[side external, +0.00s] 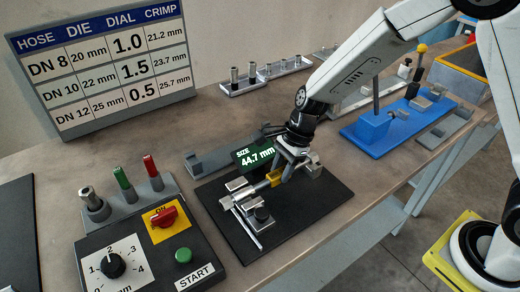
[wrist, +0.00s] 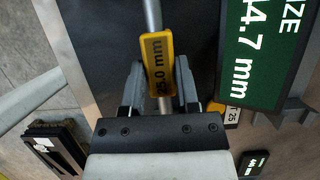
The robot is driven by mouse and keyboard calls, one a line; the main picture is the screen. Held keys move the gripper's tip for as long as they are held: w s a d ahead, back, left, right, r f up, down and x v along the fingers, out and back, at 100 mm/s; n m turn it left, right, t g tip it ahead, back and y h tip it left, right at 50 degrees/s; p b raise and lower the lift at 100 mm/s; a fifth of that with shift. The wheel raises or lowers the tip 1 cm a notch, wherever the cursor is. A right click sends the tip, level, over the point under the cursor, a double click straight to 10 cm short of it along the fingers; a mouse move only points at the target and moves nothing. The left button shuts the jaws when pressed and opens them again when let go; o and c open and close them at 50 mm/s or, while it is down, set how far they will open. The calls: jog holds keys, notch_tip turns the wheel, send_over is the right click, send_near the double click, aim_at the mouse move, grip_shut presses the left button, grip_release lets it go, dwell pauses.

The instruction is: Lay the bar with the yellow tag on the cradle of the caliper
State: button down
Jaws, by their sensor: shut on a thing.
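My gripper (side external: 287,168) is shut on the bar with the yellow tag (side external: 274,178), low over the caliper's dark base (side external: 318,205). In the wrist view the grey bar (wrist: 152,15) runs up out of the picture, and its tag (wrist: 157,62) reads 25.0 mm between my fingers (wrist: 160,88). In the side view the bar reaches left toward the caliper's silver jaws (side external: 236,186). I cannot tell whether it touches the cradle, which is partly hidden by bar and gripper. The caliper display (side external: 254,156) reads 44.7 mm.
A control box (side external: 145,245) with a dial, red switch and green START button stands at the left. A grey rack (side external: 212,160) lies behind the caliper. A blue fixture (side external: 385,130) stands at the right. A hose chart (side external: 100,65) stands at the back.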

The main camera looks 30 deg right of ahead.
jog(key=shift+f, duration=0.55)
dwell(0.5)
jog(key=shift+c, duration=1.3)
grip_release()
jog(key=shift+r, duration=0.1)
jog(key=shift+v, duration=3.8)
jog(key=shift+d, duration=0.15)
jog(key=s+d+f+n+t+h, duration=0.1)
jog(key=s+d+n+h, duration=0.3)
jog(key=s+d+n, duration=0.7)
jog(key=s+n+t, duration=0.1)
jog(key=n, duration=0.6)
jog(key=shift+s+d+t, duration=0.2)
jog(key=shift+t, duration=0.1)
